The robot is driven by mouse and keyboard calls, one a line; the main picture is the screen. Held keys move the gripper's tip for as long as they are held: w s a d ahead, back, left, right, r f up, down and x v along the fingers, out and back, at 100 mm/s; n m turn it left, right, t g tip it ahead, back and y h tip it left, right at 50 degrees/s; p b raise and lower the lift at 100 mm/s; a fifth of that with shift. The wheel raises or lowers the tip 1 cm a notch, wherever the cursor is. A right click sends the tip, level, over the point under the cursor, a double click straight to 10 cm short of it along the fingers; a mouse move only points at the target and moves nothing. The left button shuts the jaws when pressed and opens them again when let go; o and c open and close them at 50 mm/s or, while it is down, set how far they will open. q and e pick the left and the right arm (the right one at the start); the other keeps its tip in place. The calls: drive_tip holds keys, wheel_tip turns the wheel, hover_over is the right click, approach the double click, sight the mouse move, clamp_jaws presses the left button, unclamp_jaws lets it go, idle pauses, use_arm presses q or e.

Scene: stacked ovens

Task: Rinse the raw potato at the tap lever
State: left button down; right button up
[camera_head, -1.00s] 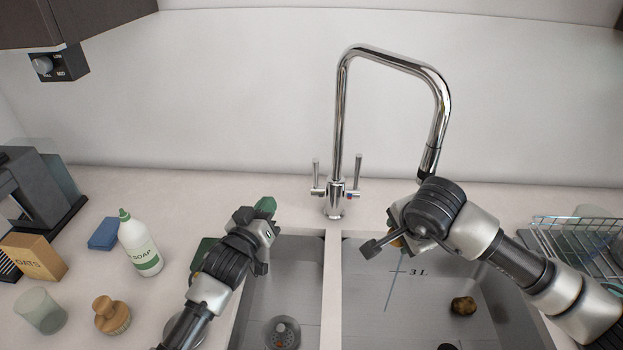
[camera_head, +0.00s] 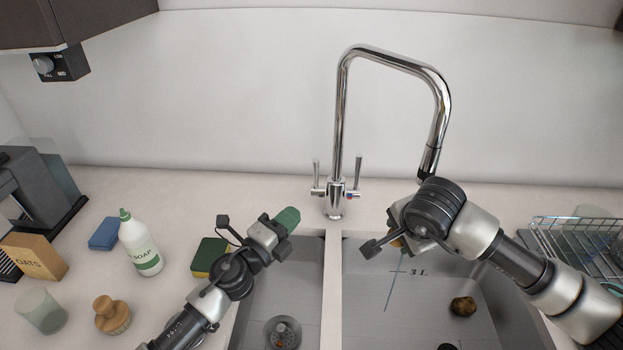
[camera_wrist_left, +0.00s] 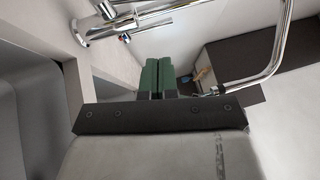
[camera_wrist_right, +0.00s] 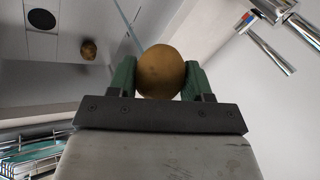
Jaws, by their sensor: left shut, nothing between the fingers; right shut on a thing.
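The chrome tap (camera_head: 340,120) stands behind the sink, with two levers; the right lever (camera_head: 358,171) sits above a red and blue mark. My left gripper (camera_head: 289,217) is shut and empty, its green fingers together over the back rim of the left basin, left of and in front of the tap. The tap base (camera_wrist_left: 100,28) shows in the left wrist view. My right gripper (camera_wrist_right: 160,80) is shut on a round brown potato (camera_wrist_right: 161,71) over the right basin, below the spout (camera_head: 429,160); in the head view my wrist mostly hides it.
Another potato (camera_head: 463,306) lies in the right basin (camera_head: 420,320). A sponge (camera_head: 208,256), soap bottle (camera_head: 139,243), brush (camera_head: 111,315), glass (camera_head: 41,310) and oats box (camera_head: 34,257) stand on the left counter. A wire rack (camera_head: 580,240) is at the right.

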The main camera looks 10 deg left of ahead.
sight(314, 168)
use_arm(q)
drive_tip(key=w+a+x, duration=0.1)
drive_tip(key=a+x, duration=0.1)
drive_tip(key=x, duration=0.9)
drive_tip(key=shift+w, duration=0.3)
drive_tip(key=shift+r, duration=0.15)
drive_tip(key=shift+w+a+r, duration=0.15)
drive_tip(key=shift+w+r, duration=0.25)
drive_tip(key=shift+w, duration=0.15)
drive_tip(key=shift+w+r, duration=0.15)
drive_tip(key=shift+w, duration=0.3)
drive_tip(key=shift+s, duration=0.1)
